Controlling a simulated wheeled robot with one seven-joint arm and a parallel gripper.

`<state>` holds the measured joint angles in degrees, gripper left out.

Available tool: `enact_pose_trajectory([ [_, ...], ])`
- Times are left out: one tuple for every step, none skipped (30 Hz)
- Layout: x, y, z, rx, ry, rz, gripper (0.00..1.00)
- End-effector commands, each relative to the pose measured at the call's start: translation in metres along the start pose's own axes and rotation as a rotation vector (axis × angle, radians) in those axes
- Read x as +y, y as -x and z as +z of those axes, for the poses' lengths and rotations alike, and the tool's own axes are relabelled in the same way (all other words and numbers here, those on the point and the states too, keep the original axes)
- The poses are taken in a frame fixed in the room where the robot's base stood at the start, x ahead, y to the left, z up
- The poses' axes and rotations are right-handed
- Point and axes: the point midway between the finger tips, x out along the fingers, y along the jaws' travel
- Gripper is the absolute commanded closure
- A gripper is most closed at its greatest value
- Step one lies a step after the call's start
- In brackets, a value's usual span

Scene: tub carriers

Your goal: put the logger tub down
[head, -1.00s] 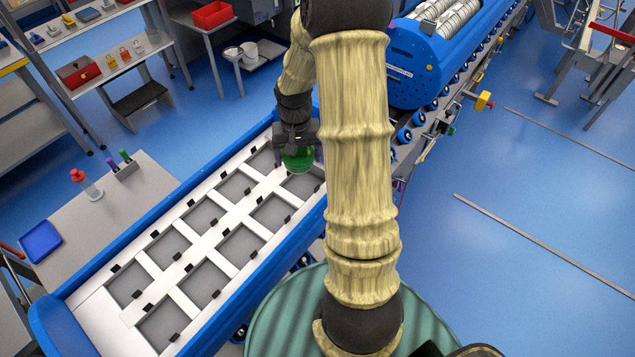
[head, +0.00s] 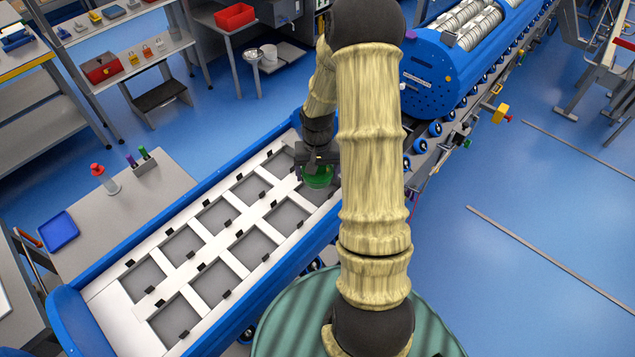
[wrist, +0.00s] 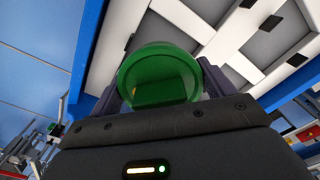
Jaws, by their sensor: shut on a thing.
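The green logger tub (head: 318,177) is round and held in my gripper (head: 318,160) over the far end of the white carrier tray (head: 232,222) with grey square pockets. In the wrist view the tub (wrist: 160,72) fills the space between the two dark fingers, and my gripper (wrist: 160,88) is shut on it. The tub looks close above the tray, but I cannot tell whether it touches. My arm hides part of the tray's far right end. The visible pockets are empty, with small black clips at their edges.
A blue rim (head: 72,318) surrounds the tray. A blue drum machine (head: 432,70) stands beyond on a roller conveyor. A grey side table (head: 100,225) at left holds a blue dish (head: 59,232) and a red-capped bottle (head: 106,180). Shelves stand at the back left.

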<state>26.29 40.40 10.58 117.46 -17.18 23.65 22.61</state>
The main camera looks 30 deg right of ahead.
Motion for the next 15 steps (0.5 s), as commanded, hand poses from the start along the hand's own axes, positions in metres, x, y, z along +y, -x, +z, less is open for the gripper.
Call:
enact_pose_trajectory([
  [0.000,-0.005,0.001,-0.003,0.002,0.000,0.52],
  [0.000,-0.008,0.001,-0.002,0.002,0.000,0.52],
  [0.000,-0.010,0.000,0.000,0.001,0.001,0.52],
  [0.000,-0.011,0.000,0.001,0.000,0.000,0.52],
  [0.000,-0.012,-0.001,0.002,-0.001,0.000,0.52],
  [0.000,-0.013,-0.001,0.002,-0.001,0.000,0.52],
  [0.000,-0.013,-0.001,0.002,-0.001,0.000,0.52],
  [0.000,-0.013,-0.001,0.002,-0.001,0.000,0.52],
  [0.000,-0.012,-0.001,0.002,-0.001,0.000,0.52],
  [0.000,-0.012,-0.001,0.002,-0.001,0.000,0.52],
  [0.000,-0.012,-0.001,0.002,0.000,0.000,0.52],
  [0.000,-0.013,-0.001,0.002,0.000,0.000,0.52],
  [0.000,-0.013,0.000,0.002,0.000,0.000,0.52],
  [0.000,-0.014,0.000,0.001,0.000,0.000,0.52],
  [0.000,-0.017,0.000,-0.001,0.000,0.000,0.52],
])
